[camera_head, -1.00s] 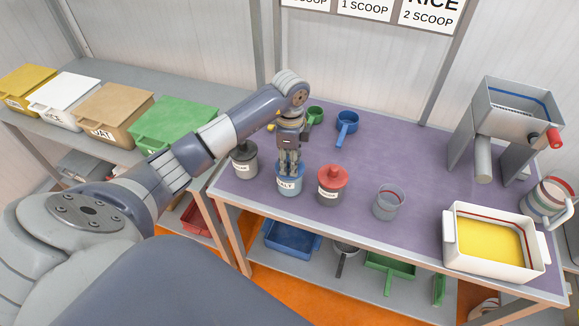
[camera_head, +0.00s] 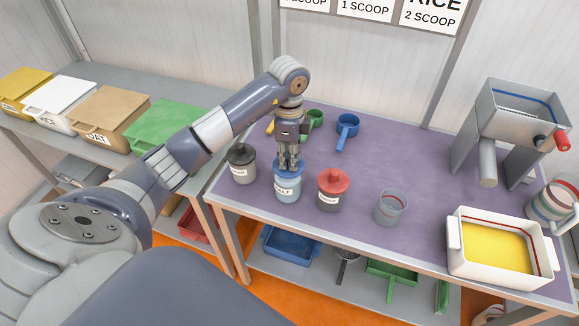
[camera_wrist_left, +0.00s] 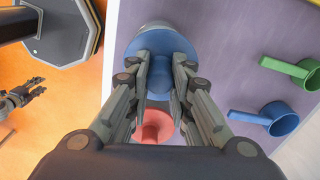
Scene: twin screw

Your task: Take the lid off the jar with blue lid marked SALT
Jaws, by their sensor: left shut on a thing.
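The SALT jar (camera_head: 288,190) stands upright on the purple table top, its white label facing me. Its blue lid (camera_head: 288,166) is in my left gripper (camera_head: 288,160), which points straight down from above. The lid sits a little above the jar's mouth, and any gap is too small to tell clearly. In the left wrist view the fingers of my left gripper (camera_wrist_left: 160,85) are shut on the knob of the blue lid (camera_wrist_left: 158,45). My right gripper (camera_wrist_left: 36,88) shows small at the left edge of the wrist view, away from the table, its fingers apart.
A dark-lidded jar (camera_head: 242,165) stands left of the SALT jar and a red-lidded jar (camera_head: 333,190) stands right, both close. A clear cup (camera_head: 391,207), green scoop (camera_head: 315,120), blue scoop (camera_head: 347,125) and white tray (camera_head: 455,250) are on the table.

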